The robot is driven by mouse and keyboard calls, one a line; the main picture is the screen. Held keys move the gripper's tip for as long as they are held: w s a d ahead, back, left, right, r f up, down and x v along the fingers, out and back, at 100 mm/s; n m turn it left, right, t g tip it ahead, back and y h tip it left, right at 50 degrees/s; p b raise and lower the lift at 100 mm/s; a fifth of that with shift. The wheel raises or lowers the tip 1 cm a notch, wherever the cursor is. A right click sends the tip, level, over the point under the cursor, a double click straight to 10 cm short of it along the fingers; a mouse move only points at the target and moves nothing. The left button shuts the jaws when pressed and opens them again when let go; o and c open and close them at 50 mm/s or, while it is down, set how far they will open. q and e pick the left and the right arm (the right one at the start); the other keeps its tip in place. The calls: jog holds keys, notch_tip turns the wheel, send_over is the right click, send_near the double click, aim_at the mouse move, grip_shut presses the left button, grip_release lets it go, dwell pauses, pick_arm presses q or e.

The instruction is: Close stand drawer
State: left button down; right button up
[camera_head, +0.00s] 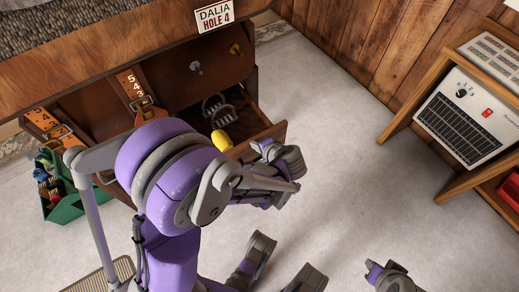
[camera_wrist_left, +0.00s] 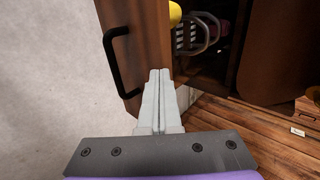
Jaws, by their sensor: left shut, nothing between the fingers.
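The stand drawer (camera_head: 277,128) is pulled out of the dark wooden stand (camera_head: 165,50) in the head view. Metal stirrup-like pieces (camera_head: 217,106) and a yellow object (camera_head: 222,141) show in or at it. In the left wrist view the drawer front (camera_wrist_left: 147,38) has a black bar handle (camera_wrist_left: 112,60) on its outer face. My left gripper (camera_wrist_left: 159,72) is shut and empty, its tips at or very near the lower part of the drawer front; contact is unclear. In the head view my left arm hides part of the drawer. I cannot make out my right gripper's fingers.
A green caddy (camera_head: 58,205) with brushes stands on the floor at left. Leather straps (camera_head: 135,88) hang on the stand. A wooden shelf unit (camera_head: 420,95) with a white heater-like box (camera_head: 465,118) stands at right.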

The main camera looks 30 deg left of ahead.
pick_arm(q)
jog(key=w+a, duration=0.4)
jog(key=a, duration=0.7)
jog(key=w+a, duration=0.5)
jog(key=a, duration=0.6)
jog(key=shift+d, duration=0.15)
